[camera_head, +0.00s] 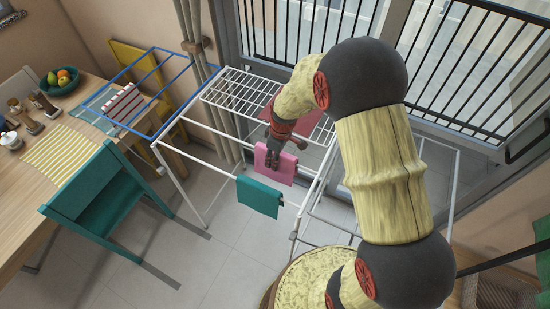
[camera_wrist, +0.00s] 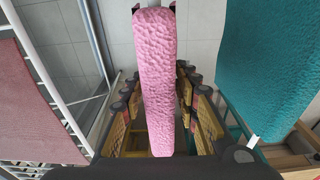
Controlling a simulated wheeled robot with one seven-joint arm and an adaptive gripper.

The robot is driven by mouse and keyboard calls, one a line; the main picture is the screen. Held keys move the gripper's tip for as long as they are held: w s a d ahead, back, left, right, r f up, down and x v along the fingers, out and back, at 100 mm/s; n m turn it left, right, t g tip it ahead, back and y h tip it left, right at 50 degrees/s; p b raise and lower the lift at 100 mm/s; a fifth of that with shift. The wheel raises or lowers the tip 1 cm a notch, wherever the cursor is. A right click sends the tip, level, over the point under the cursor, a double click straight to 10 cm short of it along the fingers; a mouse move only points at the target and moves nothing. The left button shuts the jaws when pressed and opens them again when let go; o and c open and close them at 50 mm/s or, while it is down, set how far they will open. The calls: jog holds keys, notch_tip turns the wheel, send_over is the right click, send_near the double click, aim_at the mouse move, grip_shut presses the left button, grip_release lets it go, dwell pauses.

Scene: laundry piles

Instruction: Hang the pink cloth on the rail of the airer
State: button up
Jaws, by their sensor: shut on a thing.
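The pink cloth (camera_head: 285,172) hangs at a middle rail of the white airer (camera_head: 221,132), its upper edge level with the rail. In the wrist view the cloth (camera_wrist: 156,75) is a long narrow fold seen from above. A short piece of white rail shows at its far end, so it appears draped along that rail. My gripper (camera_head: 262,160) comes down from above at the cloth's top edge. In the wrist view its fingers (camera_wrist: 157,105) lie on either side of the cloth, shut on it. The rail under the cloth is hidden.
A teal cloth (camera_head: 258,198) hangs on the front rail, close beside. A dark red cloth (camera_head: 312,119) lies on the airer's wire top. A blue rack (camera_head: 150,84), a table (camera_head: 25,165) and a green chair (camera_head: 105,192) stand left. The floor before the airer is clear.

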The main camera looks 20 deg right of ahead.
jog(key=o, duration=1.3)
jog(key=r, duration=0.8)
jog(key=s+d+r, duration=0.1)
jog(key=r, duration=0.3)
